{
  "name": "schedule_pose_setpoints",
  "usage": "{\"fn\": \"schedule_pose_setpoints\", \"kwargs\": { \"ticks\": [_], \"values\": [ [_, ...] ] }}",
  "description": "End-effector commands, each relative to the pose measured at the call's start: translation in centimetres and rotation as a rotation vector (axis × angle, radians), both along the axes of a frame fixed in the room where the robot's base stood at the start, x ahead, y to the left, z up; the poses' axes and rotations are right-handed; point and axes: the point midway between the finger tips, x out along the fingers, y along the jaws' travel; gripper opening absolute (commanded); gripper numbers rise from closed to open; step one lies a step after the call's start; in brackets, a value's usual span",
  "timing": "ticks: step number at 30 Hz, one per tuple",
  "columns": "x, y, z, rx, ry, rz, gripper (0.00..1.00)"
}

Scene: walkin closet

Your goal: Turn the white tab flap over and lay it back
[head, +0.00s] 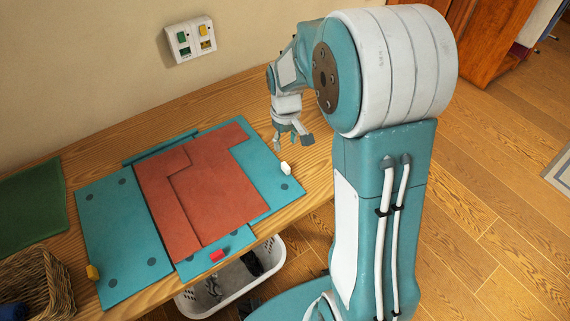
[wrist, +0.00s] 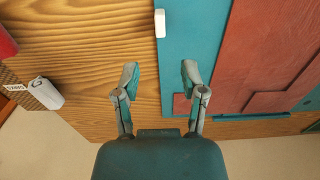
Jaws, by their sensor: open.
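The white tab (head: 285,168) sits on the outer edge of a flat teal flap (head: 262,170) on the right side of the folding piece. The flap lies on the wooden top beside the brick-red panels (head: 200,190). In the wrist view the white tab (wrist: 160,22) shows above my gripper, on the edge of the teal flap (wrist: 195,35). My gripper (head: 292,140) is open and empty, pointing down near the flap's far right corner, apart from the tab. Its two fingers (wrist: 160,75) stand wide apart in the wrist view.
A yellow tab (head: 92,272) is at the left and a red tab (head: 217,256) at the front. A wicker basket (head: 38,285) and green mat (head: 32,208) are at left. A switch plate (head: 190,40) is on the wall. A white laundry basket (head: 232,292) stands below.

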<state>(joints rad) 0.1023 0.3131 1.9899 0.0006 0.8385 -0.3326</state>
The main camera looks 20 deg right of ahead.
Motion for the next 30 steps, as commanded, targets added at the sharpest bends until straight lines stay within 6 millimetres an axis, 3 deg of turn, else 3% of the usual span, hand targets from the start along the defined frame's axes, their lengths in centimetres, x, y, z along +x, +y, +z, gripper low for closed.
{"fn": "schedule_pose_setpoints", "kwargs": {
  "ticks": [5, 18, 30],
  "values": [
    [-0.1, 0.0, -1.9, 0.001, 0.005, 0.0, 0.54],
    [-0.1, 0.0, -9.4, 0.0, 0.003, 0.0, 0.54],
    [0.0, 0.0, -10.7, 0.0, 0.0, 0.0, 0.54]
  ]
}}
